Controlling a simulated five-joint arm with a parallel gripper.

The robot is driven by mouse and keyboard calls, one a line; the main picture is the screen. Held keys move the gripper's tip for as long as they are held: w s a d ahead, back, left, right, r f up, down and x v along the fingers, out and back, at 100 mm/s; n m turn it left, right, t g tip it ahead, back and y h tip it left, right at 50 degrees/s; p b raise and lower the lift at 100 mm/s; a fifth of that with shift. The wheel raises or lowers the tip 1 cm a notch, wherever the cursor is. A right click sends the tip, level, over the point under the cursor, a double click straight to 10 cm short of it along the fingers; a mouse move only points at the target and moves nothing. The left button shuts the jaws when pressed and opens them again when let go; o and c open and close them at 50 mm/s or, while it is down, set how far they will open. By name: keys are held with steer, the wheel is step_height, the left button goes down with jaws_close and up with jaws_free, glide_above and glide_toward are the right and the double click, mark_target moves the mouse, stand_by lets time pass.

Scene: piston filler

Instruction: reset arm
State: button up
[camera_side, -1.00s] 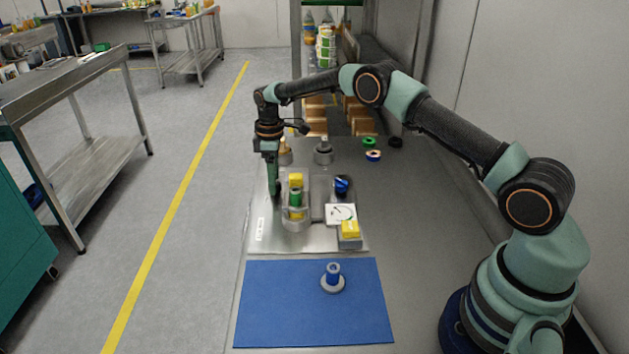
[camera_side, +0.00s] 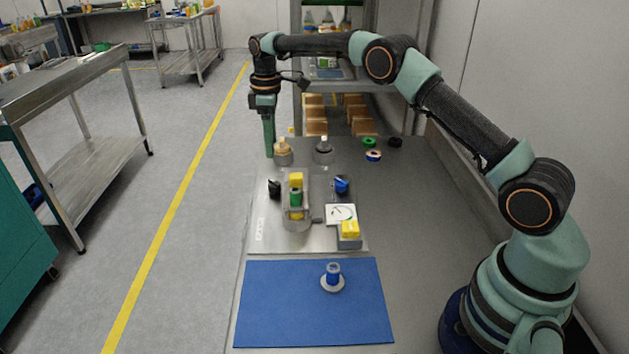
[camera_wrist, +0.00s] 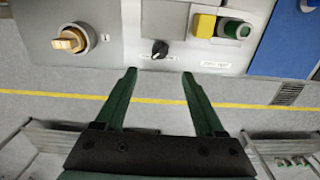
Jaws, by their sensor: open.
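My gripper (camera_side: 269,154) hangs pointing down above the far left edge of the metal panel plate (camera_side: 265,232). The wrist view shows its two green fingers (camera_wrist: 159,74) spread apart with nothing between them. A small black knob (camera_side: 274,188) is on the plate below the gripper. In the wrist view the black knob (camera_wrist: 160,48) lies just beyond the fingertips, apart from them. A fixture with a yellow block (camera_side: 296,180) and a green cylinder (camera_side: 296,197) stands right of the knob.
A blue mat (camera_side: 270,325) holds a blue-and-grey part (camera_side: 333,275). A blue knob (camera_side: 342,184), a gauge (camera_side: 341,213) and a yellow-topped box (camera_side: 349,232) are at the right. A brass-coloured fitting (camera_side: 283,150) stands behind the plate. The bench's right side is mostly clear.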

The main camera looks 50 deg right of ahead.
steer(key=s+a+r+m+t, duration=0.2)
steer(key=s+r+m+t, duration=0.15)
steer(key=s+r, duration=1)
steer(key=s+f+m+t, duration=0.2)
steer(key=s+m, duration=0.3)
steer(key=s, duration=1)
steer(key=shift+s+a, duration=0.25)
steer(key=shift+a, duration=0.05)
